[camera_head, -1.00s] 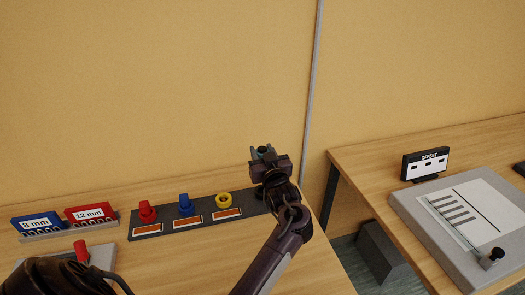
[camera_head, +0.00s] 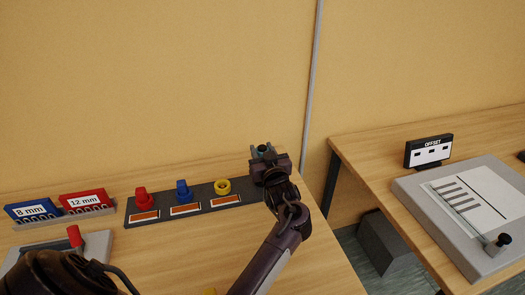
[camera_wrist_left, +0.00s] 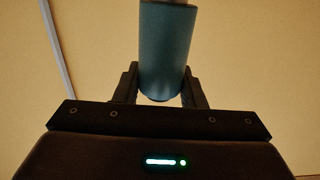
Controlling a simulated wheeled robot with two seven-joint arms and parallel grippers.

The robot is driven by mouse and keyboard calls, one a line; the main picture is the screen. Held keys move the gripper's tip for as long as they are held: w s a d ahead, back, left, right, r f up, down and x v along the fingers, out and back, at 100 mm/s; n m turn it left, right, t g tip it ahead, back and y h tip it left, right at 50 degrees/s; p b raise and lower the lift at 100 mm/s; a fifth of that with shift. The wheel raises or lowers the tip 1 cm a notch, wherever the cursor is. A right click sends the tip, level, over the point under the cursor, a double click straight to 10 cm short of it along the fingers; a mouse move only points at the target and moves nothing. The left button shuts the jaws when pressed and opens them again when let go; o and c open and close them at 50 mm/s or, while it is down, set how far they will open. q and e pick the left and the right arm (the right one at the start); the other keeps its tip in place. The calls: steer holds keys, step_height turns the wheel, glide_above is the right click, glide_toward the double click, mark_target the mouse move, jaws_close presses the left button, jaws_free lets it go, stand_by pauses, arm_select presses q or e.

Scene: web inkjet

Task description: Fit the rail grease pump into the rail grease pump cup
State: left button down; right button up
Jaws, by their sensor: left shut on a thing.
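My left gripper (camera_head: 263,152) is raised near the right end of the dark rack in the head view. It is shut on a teal cylinder (camera_wrist_left: 165,50), which appears to be the rail grease pump, seen between the fingers in the left wrist view. The cylinder has a paler grey part at the picture's top edge. In the head view only a small teal bit of it shows between the fingers. I cannot pick out the rail grease pump cup. My right gripper is not in view.
The dark rack (camera_head: 133,213) holds red (camera_head: 143,198), blue (camera_head: 183,191) and yellow (camera_head: 222,186) pieces. Blue and red labelled boxes (camera_head: 83,202) stand at left.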

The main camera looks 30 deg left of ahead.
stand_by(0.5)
arm_select(q)
steer(key=shift+r+p, duration=0.1)
steer(key=shift+p, duration=0.35)
stand_by(0.6)
steer(key=shift+f+b, duration=1)
steer(key=shift+f, duration=0.55)
steer(key=c, duration=0.8)
jaws_free()
steer(key=shift+c, duration=0.2)
steer(key=shift+s, duration=0.1)
